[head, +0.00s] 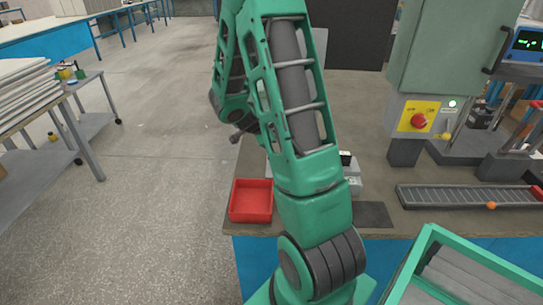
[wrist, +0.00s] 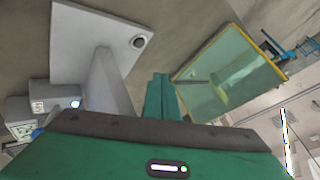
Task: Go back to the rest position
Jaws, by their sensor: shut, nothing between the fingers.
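My gripper shows in the wrist view as green fingers (wrist: 160,90) sticking up from a dark-edged green body at the bottom. The fingers are together and nothing shows between them. In the head view my green arm rises through the middle of the picture, above the bench. The end of the arm is folded behind the upper links there, so the fingers cannot be made out.
A red tray (head: 251,201) sits on the bench left of my arm. A green machine (head: 445,50) and a roller track (head: 465,196) stand right. The wrist view shows a pale plate (wrist: 80,45) and a yellow-edged panel (wrist: 225,80). Open floor lies left.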

